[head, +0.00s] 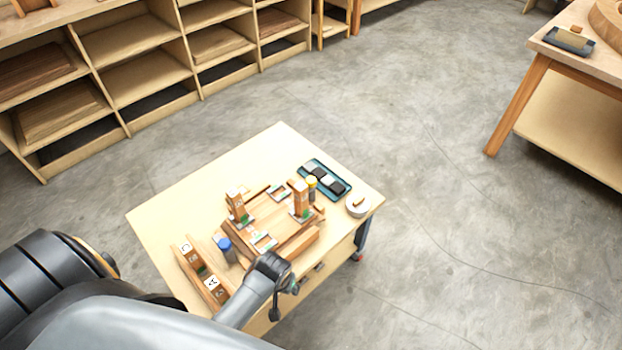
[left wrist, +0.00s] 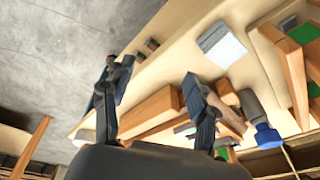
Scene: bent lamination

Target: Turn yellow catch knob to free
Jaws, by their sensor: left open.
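The yellow catch knob (head: 312,181) is a yellow cap on a grey post at the right rear of a wooden jig (head: 280,222). I cannot make out its turn angle, and I do not see it in the left wrist view. My left gripper (head: 286,278) is at the jig's near side, apart from the yellow knob. The left wrist view shows its two fingers (left wrist: 152,105) spread open, with wooden parts beyond them. A blue-capped post (head: 226,246) stands at the jig's left; its blue cap (left wrist: 266,137) is also right of the fingers in the left wrist view. My right gripper is not in view.
The jig rests on a pale table (head: 165,212). A teal tray (head: 344,180) with dark and white blocks and a round white dish (head: 357,206) are at the right. A rack with lettered blocks (head: 199,269) is at the left. Shelves (head: 140,75) stand behind.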

